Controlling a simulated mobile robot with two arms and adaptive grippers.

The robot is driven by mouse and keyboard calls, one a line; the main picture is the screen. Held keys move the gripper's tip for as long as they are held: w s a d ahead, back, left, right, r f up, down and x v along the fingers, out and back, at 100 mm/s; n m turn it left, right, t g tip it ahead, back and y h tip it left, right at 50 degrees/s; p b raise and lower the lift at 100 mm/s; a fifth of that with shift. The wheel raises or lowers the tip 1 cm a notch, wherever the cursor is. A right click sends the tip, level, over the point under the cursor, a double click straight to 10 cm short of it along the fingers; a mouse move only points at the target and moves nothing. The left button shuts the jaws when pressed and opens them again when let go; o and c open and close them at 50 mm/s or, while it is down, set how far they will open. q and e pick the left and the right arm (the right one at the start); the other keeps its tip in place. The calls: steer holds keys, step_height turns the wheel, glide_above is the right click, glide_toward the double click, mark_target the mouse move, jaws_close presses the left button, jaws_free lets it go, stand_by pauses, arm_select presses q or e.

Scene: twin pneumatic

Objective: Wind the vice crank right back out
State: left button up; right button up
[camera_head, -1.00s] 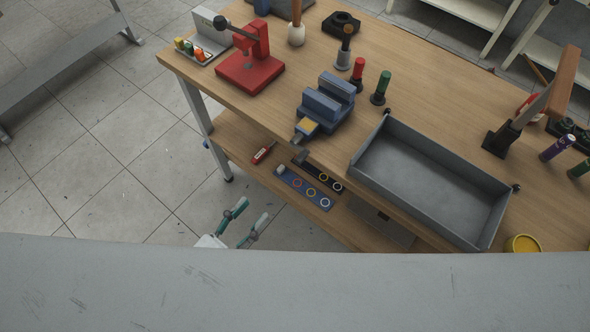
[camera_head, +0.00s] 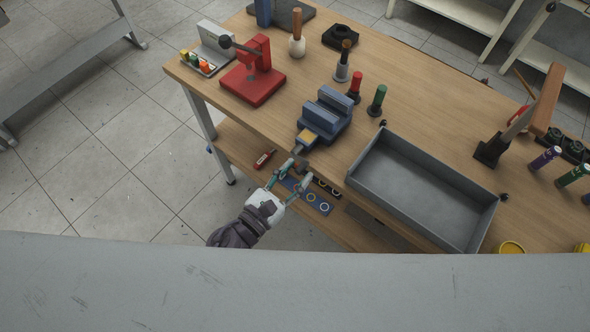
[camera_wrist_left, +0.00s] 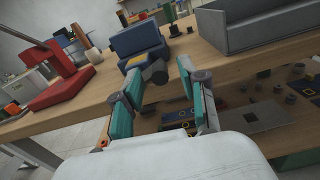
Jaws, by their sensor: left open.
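The blue vice (camera_head: 325,113) is on the workbench near its front edge, with a tan block on its front part. Its grey crank (camera_head: 302,146) sticks out over the front edge; the lower end is partly hidden by my gripper. The vice also shows in the left wrist view (camera_wrist_left: 138,40), ahead of the fingers. My left gripper (camera_head: 297,168), with teal fingers, is open just in front of and below the crank. In the left wrist view its fingers (camera_wrist_left: 162,76) are spread; whether they touch the crank cannot be told. My right gripper is not in view.
A grey tray (camera_head: 372,168) lies right of the vice. A red press (camera_head: 262,85) stands to the left. Red (camera_head: 355,84) and green-handled (camera_head: 378,97) tools stand behind the vice. The lower shelf (camera_head: 235,150) holds a red tool and a ring board.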

arm_select(q)
jaws_close()
steer(key=shift+r, duration=0.1)
stand_by(0.4)
steer(key=w+a+r+n+p, duration=0.35)
steer(key=n+p, duration=0.25)
steer(key=n, duration=1)
steer(key=w+a+f+n, duration=0.1)
steer(key=a+f+n, duration=0.2)
steer(key=n, duration=1.4)
steer(key=shift+w+a+f+n, duration=0.15)
steer(key=shift+w+f+n, duration=0.2)
steer(key=shift+f, duration=1.05)
steer(key=shift+s, duration=0.1)
